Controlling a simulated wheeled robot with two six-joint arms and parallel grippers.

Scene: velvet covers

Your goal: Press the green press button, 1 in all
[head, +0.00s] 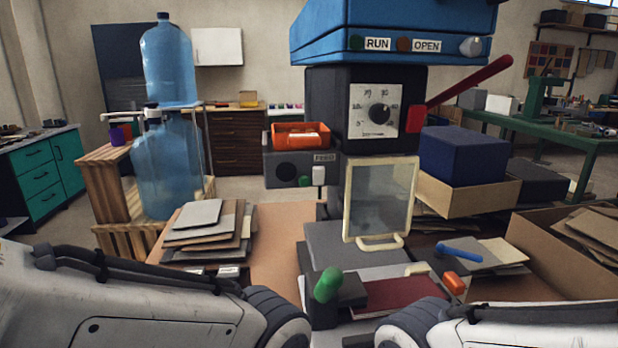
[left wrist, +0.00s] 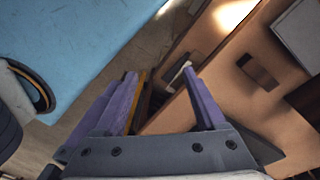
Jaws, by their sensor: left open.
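Three green controls show in the head view. A green rounded knob (head: 328,285) stands tilted on a dark block at the front of the press machine (head: 325,122). A small green button (head: 305,181) is on the grey box labelled FEED. A green round button (head: 356,43) is beside the RUN label on the blue top housing. I cannot tell from looks alone which one is the press button. My left gripper (left wrist: 160,76) has purple fingers, spread open and empty, in the left wrist view. No green button shows there. Neither gripper shows in the head view, only my arms.
A red lever (head: 465,90) sticks out right of the dial. A clear guard (head: 379,200) hangs in front of the machine. Stacked cardboard (head: 207,225) lies at left, and an open carton (head: 520,250) at right. The left wrist view shows a brown surface (left wrist: 225,75) and a blue surface (left wrist: 85,45).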

